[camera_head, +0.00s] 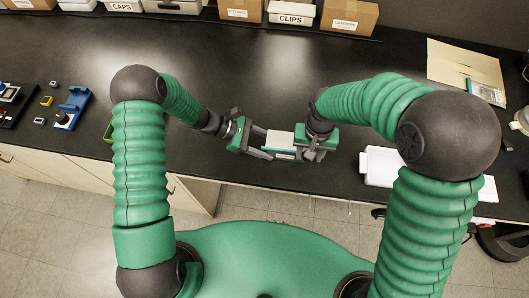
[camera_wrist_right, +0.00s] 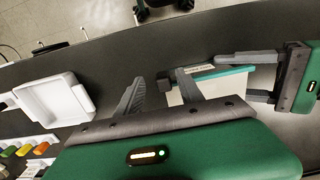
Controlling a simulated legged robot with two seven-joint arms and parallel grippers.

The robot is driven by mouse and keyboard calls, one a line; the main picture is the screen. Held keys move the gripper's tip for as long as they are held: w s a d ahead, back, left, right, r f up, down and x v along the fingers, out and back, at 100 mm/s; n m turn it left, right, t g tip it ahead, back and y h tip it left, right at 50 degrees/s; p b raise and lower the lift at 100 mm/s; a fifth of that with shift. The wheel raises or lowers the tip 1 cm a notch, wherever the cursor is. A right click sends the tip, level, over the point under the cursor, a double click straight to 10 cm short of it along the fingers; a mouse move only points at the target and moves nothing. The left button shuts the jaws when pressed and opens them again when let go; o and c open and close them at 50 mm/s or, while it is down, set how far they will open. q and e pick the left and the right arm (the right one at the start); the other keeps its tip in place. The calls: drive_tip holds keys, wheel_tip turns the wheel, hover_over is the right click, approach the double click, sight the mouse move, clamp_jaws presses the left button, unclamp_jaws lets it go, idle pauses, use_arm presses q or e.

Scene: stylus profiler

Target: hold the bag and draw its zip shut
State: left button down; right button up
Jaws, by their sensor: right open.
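The bag (camera_head: 280,141) is a small pale pouch with a teal strip along its top edge, between my two grippers over the bench. In the right wrist view the pale bag (camera_wrist_right: 232,86) shows below the teal strip (camera_wrist_right: 222,74), whose near end is dark. My left gripper (camera_head: 265,142) is at the bag's left end; its fingers look apart, with the strip's end between them. My right gripper (camera_wrist_right: 160,90) is open, with the strip's dark end between or just beyond its fingertips. Whether either touches the bag I cannot tell. The lower bag is partly hidden by my right gripper.
A white tray (camera_head: 380,167) lies right of the grippers near the bench's front edge. A brown envelope (camera_head: 466,68) lies at the far right. Labelled boxes (camera_head: 290,14) line the back. A blue device (camera_head: 72,107) stands at the left. The black bench behind the grippers is clear.

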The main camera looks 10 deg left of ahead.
use_arm(q)
drive_tip(key=shift+f, duration=0.1)
use_arm(e)
drive_tip(key=shift+r, duration=3.45)
drive_tip(key=shift+a, duration=0.1)
wheel_tip(320, 180, up, 12)
use_arm(q)
drive_tip(key=shift+c, duration=2.1)
unclamp_jaws()
use_arm(e)
drive_tip(key=shift+w, duration=0.1)
